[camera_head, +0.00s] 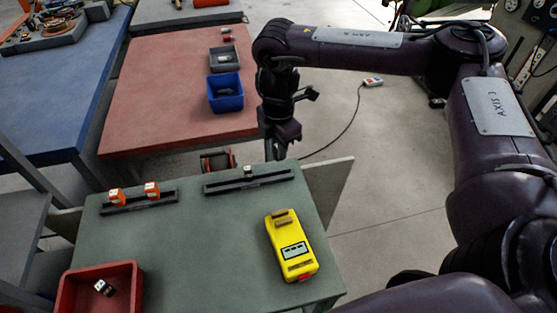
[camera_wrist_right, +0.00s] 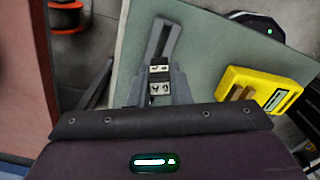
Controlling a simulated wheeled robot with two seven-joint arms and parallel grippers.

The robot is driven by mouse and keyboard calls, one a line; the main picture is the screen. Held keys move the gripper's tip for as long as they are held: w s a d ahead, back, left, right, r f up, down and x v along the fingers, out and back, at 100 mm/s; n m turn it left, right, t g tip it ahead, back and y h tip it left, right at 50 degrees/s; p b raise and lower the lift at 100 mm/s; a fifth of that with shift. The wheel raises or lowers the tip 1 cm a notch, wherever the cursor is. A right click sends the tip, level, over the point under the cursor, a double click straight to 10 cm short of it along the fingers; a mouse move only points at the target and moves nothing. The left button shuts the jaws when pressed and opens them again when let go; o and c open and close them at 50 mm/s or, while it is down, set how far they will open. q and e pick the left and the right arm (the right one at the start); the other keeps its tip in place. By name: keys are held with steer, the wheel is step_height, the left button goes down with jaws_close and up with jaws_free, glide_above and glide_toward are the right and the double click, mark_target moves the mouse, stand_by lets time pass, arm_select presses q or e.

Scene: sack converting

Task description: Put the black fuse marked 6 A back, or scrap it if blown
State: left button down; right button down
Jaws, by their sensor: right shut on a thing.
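My right gripper (camera_head: 276,152) hangs down near the far edge of the green table, above and to the right of the fuse on the rail. In the right wrist view its fingers (camera_wrist_right: 159,92) are shut on a black fuse (camera_wrist_right: 161,88) with a pale label. The label's print is too small to read surely. A black rail (camera_head: 220,187) lies on the green table and also shows in the wrist view (camera_wrist_right: 165,35). A small pale-topped fuse (camera_head: 249,170) stands on it. The held fuse is not clear in the head view. My left gripper is out of view.
A yellow tester (camera_head: 292,245) lies at the table's right. A second rail (camera_head: 140,204) holds two orange fuses (camera_head: 117,196). A red bin (camera_head: 68,299) holds a black fuse (camera_head: 104,288). Blue (camera_head: 226,103) and grey (camera_head: 223,67) bins stand on the red bench. The table's middle is clear.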

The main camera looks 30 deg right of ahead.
step_height(320, 180, down, 4)
steer(key=shift+r, duration=0.25)
steer(key=shift+f, duration=0.4)
steer(key=shift+f, duration=0.6)
steer(key=c, duration=1.3)
jaws_free()
steer(key=shift+c, duration=0.2)
steer(key=shift+r, duration=0.1)
